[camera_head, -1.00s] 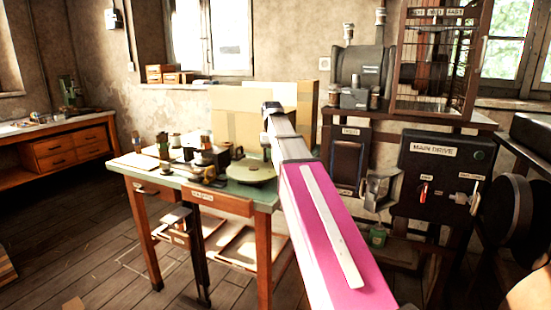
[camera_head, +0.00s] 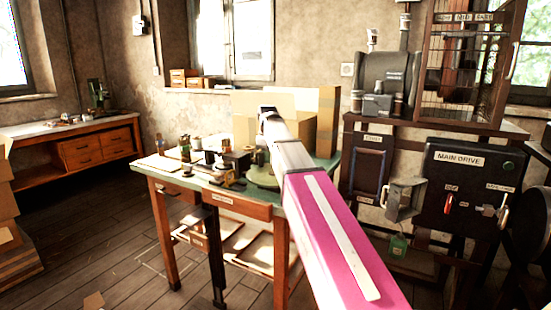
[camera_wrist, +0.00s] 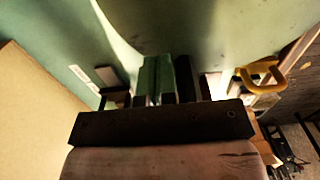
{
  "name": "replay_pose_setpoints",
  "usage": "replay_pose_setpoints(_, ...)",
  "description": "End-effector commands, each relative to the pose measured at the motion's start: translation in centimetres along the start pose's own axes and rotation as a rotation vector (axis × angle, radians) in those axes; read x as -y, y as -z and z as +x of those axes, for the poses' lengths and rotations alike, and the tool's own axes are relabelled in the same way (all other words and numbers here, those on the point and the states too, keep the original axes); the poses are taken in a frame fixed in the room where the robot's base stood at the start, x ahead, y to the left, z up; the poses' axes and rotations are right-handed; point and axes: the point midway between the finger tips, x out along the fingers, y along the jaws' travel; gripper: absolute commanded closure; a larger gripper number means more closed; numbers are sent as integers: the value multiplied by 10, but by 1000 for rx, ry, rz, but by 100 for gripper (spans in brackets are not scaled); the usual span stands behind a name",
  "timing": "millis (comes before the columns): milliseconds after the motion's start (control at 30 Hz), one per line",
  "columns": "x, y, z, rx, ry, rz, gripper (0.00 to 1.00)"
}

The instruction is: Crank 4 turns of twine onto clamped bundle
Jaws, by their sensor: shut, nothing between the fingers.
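A green-topped table (camera_head: 170,169) stands mid-left in the head view. Small dark metal fittings (camera_head: 228,163) and a round greenish disc (camera_head: 262,178) sit on it, the disc partly behind my arm. My arm reaches over the table and hides its own end there. In the wrist view my gripper (camera_wrist: 170,82) is shut and empty, its fingers pointing at a pale green surface (camera_wrist: 225,30). A yellow looped handle (camera_wrist: 262,78) is right of the fingers, apart from them. I cannot pick out the twine or the clamped bundle.
Cardboard boxes (camera_head: 246,112) stand at the table's back. A dark panel labelled MAIN DRIVE (camera_head: 459,185) with levers is at right. A wooden bench (camera_head: 75,140) stands far left, stacked cartons (camera_head: 14,252) near left. Floor (camera_head: 95,215) between them is mostly clear.

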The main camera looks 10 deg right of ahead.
Motion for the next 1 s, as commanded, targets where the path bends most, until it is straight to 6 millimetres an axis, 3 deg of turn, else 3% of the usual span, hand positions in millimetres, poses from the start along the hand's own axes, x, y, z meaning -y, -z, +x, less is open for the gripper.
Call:
replay_pose_setpoints(500, 52, 24, 0, 0, 0, -1, 100)
replay_pose_setpoints(1000, 107, 14, 1, 0, 0, 0, 100)
